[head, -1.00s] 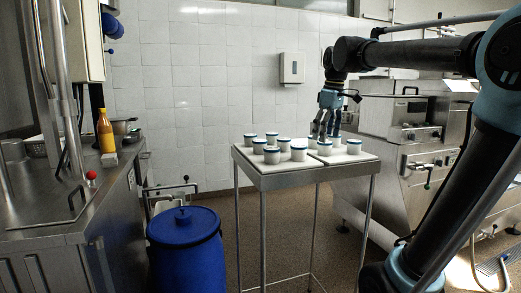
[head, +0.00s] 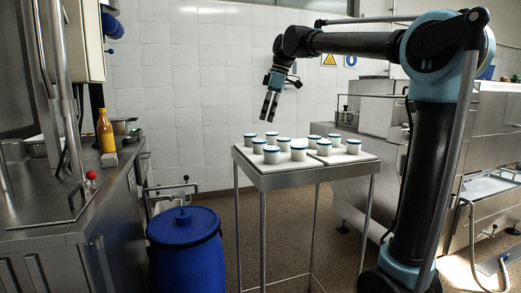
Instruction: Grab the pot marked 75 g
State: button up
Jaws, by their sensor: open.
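Several small white pots with blue lids stand upright on a small metal table (head: 263,182) with pale boards on top. One pot (head: 298,154) stands at the front middle, another (head: 271,155) at the front left, and one (head: 353,147) at the right end. No weight marking can be read at this size, so I cannot tell which pot is marked 75 g. My gripper (head: 267,115) is open and empty, pointing down above the back left pots, clear of their lids. One back pot (head: 271,137) appears almost straight below it in the picture.
A blue barrel (head: 186,255) stands on the floor left of the table. A steel counter (head: 60,215) with an orange bottle (head: 105,133) is at the left. Steel kitchen equipment (head: 375,130) stands close behind and right.

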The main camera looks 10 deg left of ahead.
aim_at(260, 144)
jog(key=x, duration=1.2)
jog(key=shift+d+f, duration=0.1)
jog(key=shift+d, duration=0.1)
jog(key=c, duration=1.2)
jog(key=shift+c, duration=0.2)
